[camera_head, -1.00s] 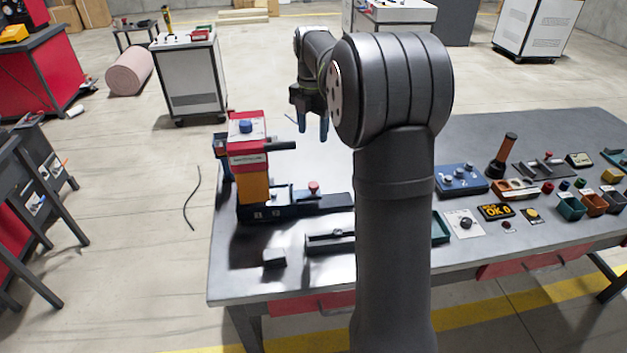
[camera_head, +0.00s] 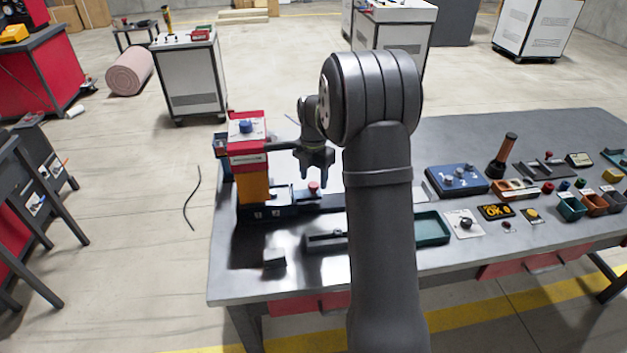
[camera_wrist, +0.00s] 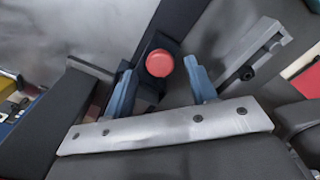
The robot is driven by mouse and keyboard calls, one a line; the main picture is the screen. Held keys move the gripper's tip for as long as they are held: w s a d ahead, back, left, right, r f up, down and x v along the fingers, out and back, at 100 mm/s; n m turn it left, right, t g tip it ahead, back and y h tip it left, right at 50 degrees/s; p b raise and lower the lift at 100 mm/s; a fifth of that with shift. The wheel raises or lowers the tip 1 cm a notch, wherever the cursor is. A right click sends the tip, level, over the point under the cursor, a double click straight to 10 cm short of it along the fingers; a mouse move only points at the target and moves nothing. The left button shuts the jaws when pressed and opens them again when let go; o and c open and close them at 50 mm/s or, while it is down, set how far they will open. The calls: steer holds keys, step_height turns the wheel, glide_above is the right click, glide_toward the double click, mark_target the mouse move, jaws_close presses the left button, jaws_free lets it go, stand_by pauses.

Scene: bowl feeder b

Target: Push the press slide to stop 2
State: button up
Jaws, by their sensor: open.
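The press (camera_head: 249,160) stands at the table's left end, red on top with an orange front. Its dark slide rail (camera_head: 325,203) runs to the right from its base, with a red knob (camera_head: 313,187) on the slide. Small number plates (camera_head: 267,213) on the base are too small to read. My gripper (camera_head: 315,176) is open, pointing down just above the red knob. In the wrist view the red knob (camera_wrist: 159,63) shows between my blue fingertips (camera_wrist: 160,80), with gaps on both sides. Contact is not visible.
A black lever (camera_head: 282,146) sticks out from the press, close to my wrist. A grey slotted block (camera_head: 325,241) and a small grey block (camera_head: 274,257) lie in front. A green tray (camera_head: 433,228) and a blue button box (camera_head: 458,180) lie right of my arm.

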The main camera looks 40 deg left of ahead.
mark_target(305, 193)
steer(key=shift+f, duration=0.9)
steer(key=shift+c, duration=0.4)
jaws_close()
steer(key=shift+s+a, duration=0.9)
steer(key=shift+a, duration=0.05)
steer(key=shift+o, duration=0.4)
jaws_free()
step_height(305, 193, up, 18)
steer(key=shift+f, duration=0.25)
